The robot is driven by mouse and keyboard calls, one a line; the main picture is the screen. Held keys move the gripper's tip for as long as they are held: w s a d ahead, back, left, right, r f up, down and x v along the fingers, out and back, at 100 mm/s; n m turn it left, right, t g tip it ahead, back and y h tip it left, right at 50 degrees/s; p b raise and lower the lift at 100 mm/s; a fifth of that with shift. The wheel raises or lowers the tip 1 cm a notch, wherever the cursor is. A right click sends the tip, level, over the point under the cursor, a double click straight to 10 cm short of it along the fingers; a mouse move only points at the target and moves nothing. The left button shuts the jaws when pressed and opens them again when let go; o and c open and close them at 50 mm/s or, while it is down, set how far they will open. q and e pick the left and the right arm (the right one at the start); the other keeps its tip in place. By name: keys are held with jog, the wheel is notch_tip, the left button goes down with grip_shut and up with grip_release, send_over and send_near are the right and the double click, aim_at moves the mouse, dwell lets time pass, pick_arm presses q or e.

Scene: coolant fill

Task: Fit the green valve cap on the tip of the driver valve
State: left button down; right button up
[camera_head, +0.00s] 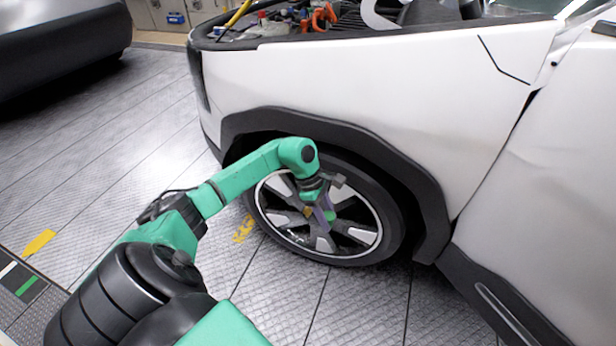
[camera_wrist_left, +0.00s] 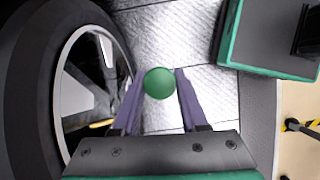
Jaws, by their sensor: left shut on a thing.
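A green round valve cap (camera_wrist_left: 158,83) sits between the two purple fingertips of my left gripper (camera_wrist_left: 157,76) in the wrist view. The gripper is shut on it. In the head view my left gripper (camera_head: 323,213) is in front of the car's front wheel, and the cap (camera_head: 330,216) shows as a small green spot at its fingers. In the wrist view the wheel (camera_wrist_left: 75,95) stands to the left, and the cap is apart from its spokes. My right gripper is not in view.
The white car (camera_head: 420,85) fills the right side, with its hood area open over engine parts. A dark tyre (camera_head: 392,197) and wheel arch surround the rim. Patterned floor (camera_head: 110,150) is clear at left. A small yellow-orange part (camera_wrist_left: 103,123) shows near the spokes.

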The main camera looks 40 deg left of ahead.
pick_arm(q)
jog(key=w+a+n+t+y+b, duration=0.1)
jog(key=a+n+b, duration=0.2)
jog(key=n, duration=0.2)
jog(key=w+a+n+t+y+b, duration=0.1)
jog(key=w+a+n+y+b, duration=0.1)
jog(key=a+n+b, duration=0.2)
jog(key=w+a+n+t+y+b, duration=0.1)
jog(key=w+a+n+y+b, duration=0.1)
jog(key=a+n+b, duration=0.2)
jog(key=shift+a+f+n, duration=0.1)
jog(key=shift+f+n, duration=0.05)
jog(key=shift+n, duration=1.65)
jog(key=shift+s+a+r, duration=0.1)
jog(key=shift+r, duration=0.2)
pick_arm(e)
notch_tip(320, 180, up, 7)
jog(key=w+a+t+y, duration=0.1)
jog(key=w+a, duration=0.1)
pick_arm(q)
jog(key=shift+n, duration=0.3)
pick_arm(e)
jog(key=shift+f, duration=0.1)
